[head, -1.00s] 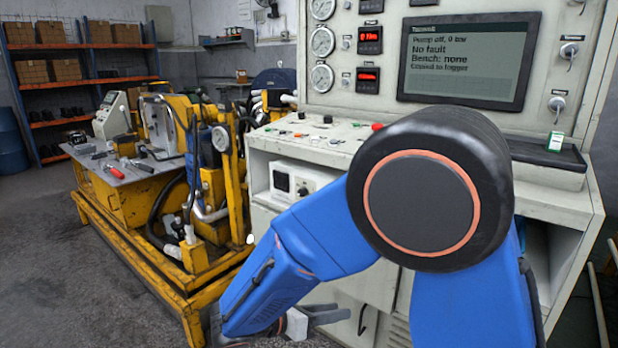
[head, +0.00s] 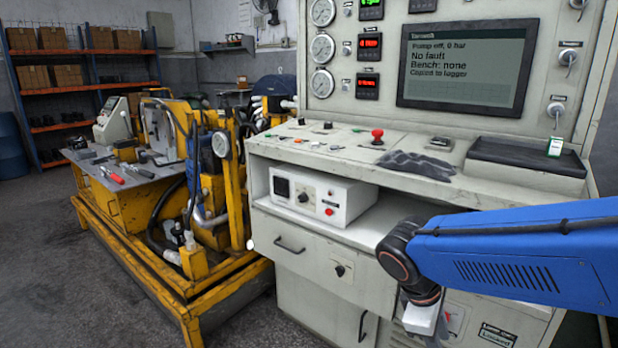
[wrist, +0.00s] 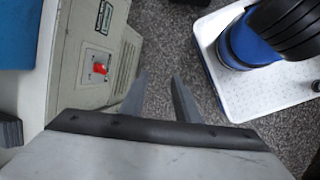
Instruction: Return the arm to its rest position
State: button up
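My blue arm (head: 515,258) comes in from the right edge of the head view and bends down at a dark joint in front of the control cabinet (head: 330,258). Only the pale wrist part (head: 424,318) shows at the bottom edge there; the fingers are out of that view. In the wrist view my gripper (wrist: 160,85) has two grey fingers spread apart with bare floor between them. Nothing is held. The cabinet's front with a red knob (wrist: 100,68) is left of the fingers. My white base with a blue column is at the right.
The cabinet desk carries dark gloves (head: 415,165), a red button (head: 377,137) and a black tray (head: 527,157). A white box (head: 318,195) sits on the shelf below. A yellow hydraulic bench (head: 165,240) stands at the left. The grey floor (head: 60,290) at lower left is clear.

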jog(key=s+d+r+m+t+y, duration=0.2)
jog(key=s+r+m+t+y, duration=0.2)
jog(key=s+m, duration=0.3)
jog(key=m, duration=0.4)
jog(key=shift+s+d+y, duration=0.3)
jog(key=shift+y, duration=0.1)
dwell(0.4)
